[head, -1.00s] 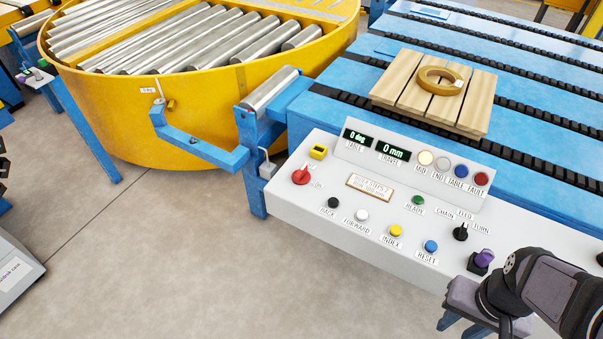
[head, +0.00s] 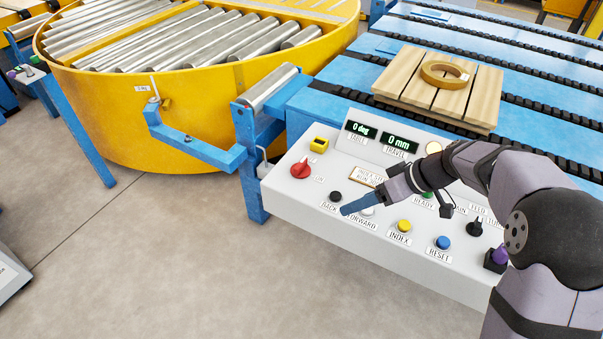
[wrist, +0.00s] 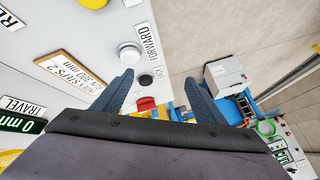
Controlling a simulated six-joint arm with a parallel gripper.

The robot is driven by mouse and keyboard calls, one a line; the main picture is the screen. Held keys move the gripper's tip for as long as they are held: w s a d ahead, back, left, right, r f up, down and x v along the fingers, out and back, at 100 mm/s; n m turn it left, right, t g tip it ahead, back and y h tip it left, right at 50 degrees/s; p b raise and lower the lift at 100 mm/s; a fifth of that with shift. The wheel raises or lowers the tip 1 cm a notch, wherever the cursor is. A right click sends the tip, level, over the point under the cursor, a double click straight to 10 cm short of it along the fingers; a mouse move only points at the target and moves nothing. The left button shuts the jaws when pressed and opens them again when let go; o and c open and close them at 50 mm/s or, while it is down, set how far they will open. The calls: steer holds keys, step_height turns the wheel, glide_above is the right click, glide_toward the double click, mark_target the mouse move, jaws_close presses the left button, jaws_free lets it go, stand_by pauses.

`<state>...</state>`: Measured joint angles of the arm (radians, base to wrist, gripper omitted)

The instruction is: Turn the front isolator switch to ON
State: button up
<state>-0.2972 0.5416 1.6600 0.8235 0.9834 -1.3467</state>
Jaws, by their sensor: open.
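The red isolator switch (head: 300,170) is a round rotary knob at the left end of the grey control panel (head: 300,208). An "ON" label sits to its lower right; its exact setting is too small to tell. My gripper (head: 347,209) is over the front part of the panel, right of and nearer than the red switch, and apart from it. In the wrist view my gripper (wrist: 163,88) is open and empty. The red switch (wrist: 146,103) shows low between the two blue fingers, partly hidden by the gripper body.
A black button (head: 335,197) and a white button (head: 366,211) are close to the fingers. Yellow (head: 404,226) and blue (head: 443,243) buttons lie to the right. A blue bracket (head: 200,150) projects left of the panel.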

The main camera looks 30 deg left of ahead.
mark_target(302, 163)
steer(key=w+a+n+y, duration=0.1)
steer(key=a, duration=0.2)
steer(key=w+a+f+n+y+b, duration=0.1)
steer(key=a, duration=0.1)
steer(key=w+a+f+n+b, duration=0.1)
steer(key=a, duration=0.2)
steer(key=shift+a+f+y, duration=0.1)
steer(key=shift+a+y, duration=0.2)
steer(key=shift+y, duration=0.1)
steer(key=w+a+y+b, duration=0.1)
steer(key=a, duration=0.1)
steer(key=w+a+n+y+b, duration=0.1)
steer(key=a, duration=0.1)
steer(key=w+a+y, duration=0.1)
steer(key=w+a, duration=0.1)
steer(key=shift+r+n+t+b, duration=0.2)
steer(key=shift+n+t+b, duration=0.1)
steer(key=shift+n+b, duration=0.1)
steer(key=shift+w+a+r, duration=0.1)
steer(key=shift+w, duration=0.1)
steer(key=shift+p+x, duration=1.25)
steer(key=shift+x, duration=2.35)
steer(key=c, duration=1.1)
